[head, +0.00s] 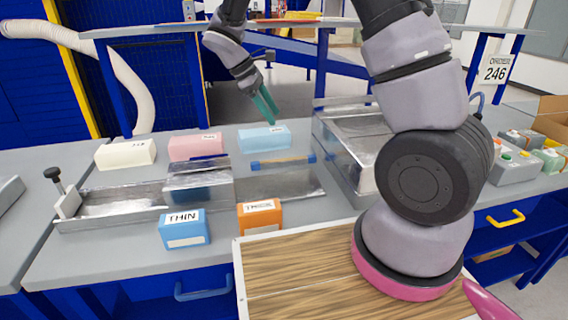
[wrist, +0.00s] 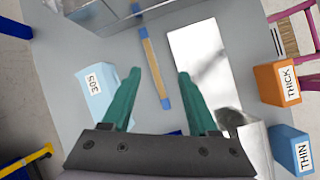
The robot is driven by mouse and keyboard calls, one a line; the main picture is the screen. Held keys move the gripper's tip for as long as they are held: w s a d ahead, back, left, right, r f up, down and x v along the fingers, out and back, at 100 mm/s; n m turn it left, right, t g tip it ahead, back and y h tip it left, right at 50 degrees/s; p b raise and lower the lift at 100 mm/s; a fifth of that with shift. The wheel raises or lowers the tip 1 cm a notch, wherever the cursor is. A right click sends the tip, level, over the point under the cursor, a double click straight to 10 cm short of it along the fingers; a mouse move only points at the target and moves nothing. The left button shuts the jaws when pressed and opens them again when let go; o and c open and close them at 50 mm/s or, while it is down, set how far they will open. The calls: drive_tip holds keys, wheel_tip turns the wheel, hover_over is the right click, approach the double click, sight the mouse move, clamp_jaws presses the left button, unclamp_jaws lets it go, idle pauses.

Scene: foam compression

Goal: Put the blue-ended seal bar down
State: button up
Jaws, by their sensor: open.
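The blue-ended seal bar (head: 283,162) has a tan middle and blue ends. It lies flat on the grey table, between the light blue foam block and the flat metal plate. In the wrist view the bar (wrist: 155,72) appears between my fingers, running lengthwise. My gripper (head: 266,108) has green fingers and is open and empty.
Light blue (head: 264,137), pink (head: 195,147) and cream (head: 125,154) foam blocks stand along the back. A metal trough (head: 110,207) is at left, a metal plate (head: 280,184) before the bar. THIN (head: 185,229) and THICK (head: 260,217) boxes stand in front. A metal machine (head: 345,150) is right.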

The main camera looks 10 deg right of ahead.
sight(283, 159)
drive_tip(key=a+f+n+h, duration=0.1)
drive_tip(key=f, duration=0.2)
drive_tip(key=w+a+f+n+h, duration=0.1)
drive_tip(key=f+n, duration=0.1)
drive_tip(key=f, duration=0.1)
drive_tip(key=w+a+f+n+h, duration=0.1)
drive_tip(key=a+f, duration=0.1)
drive_tip(key=f, duration=0.1)
drive_tip(key=shift+f+n+t, duration=0.3)
drive_tip(key=shift+f+n, duration=0.05)
drive_tip(key=shift+n, duration=0.05)
drive_tip(key=x, duration=0.5)
drive_tip(key=shift+f, duration=0.15)
drive_tip(key=shift+x, duration=2.75)
drive_tip(key=shift+w+d, duration=0.1)
clamp_jaws()
